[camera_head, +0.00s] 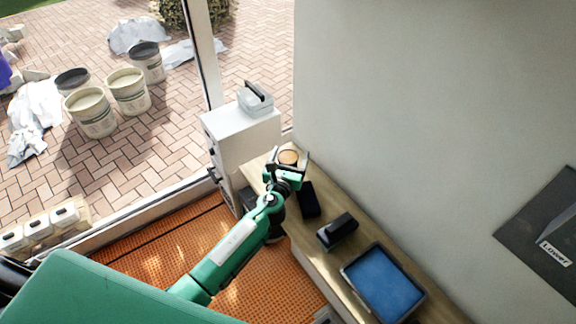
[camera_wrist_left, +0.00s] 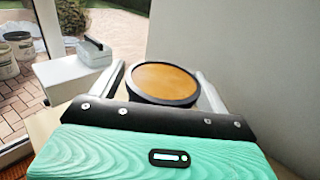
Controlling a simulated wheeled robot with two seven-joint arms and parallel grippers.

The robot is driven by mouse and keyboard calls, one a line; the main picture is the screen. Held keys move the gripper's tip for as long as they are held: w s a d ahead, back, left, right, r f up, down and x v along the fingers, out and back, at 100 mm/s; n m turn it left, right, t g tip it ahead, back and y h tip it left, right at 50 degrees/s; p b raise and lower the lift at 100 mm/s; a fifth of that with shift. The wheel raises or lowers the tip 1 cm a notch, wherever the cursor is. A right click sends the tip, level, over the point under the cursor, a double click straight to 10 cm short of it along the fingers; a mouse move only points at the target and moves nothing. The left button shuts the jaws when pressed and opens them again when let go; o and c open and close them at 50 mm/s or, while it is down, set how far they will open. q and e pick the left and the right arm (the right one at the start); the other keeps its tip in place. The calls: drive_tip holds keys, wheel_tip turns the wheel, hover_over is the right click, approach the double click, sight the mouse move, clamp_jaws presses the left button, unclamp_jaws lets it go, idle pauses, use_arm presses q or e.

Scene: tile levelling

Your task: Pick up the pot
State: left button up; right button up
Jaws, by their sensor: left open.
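The pot (camera_head: 288,157) is a small round vessel with a dark rim and an orange-brown top. It stands near the far end of the wooden counter by the wall. It also shows in the left wrist view (camera_wrist_left: 163,80), between the two fingers. My left gripper (camera_head: 288,164) is open, with one finger on each side of the pot. Whether the fingers touch it, I cannot tell. The pot's lower part is hidden behind my gripper. My right gripper is not in view.
A white cabinet (camera_head: 240,135) with a grey box (camera_head: 255,100) on top stands beyond the counter. Dark blocks (camera_head: 337,231) and a blue-filled tray (camera_head: 383,285) lie on the wooden counter (camera_head: 300,231). A bare wall (camera_head: 420,100) bounds the right side.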

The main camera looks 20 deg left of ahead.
use_arm(q)
drive_tip(key=c, duration=1)
drive_tip(key=shift+c, duration=1)
drive_tip(key=shift+r, duration=0.15)
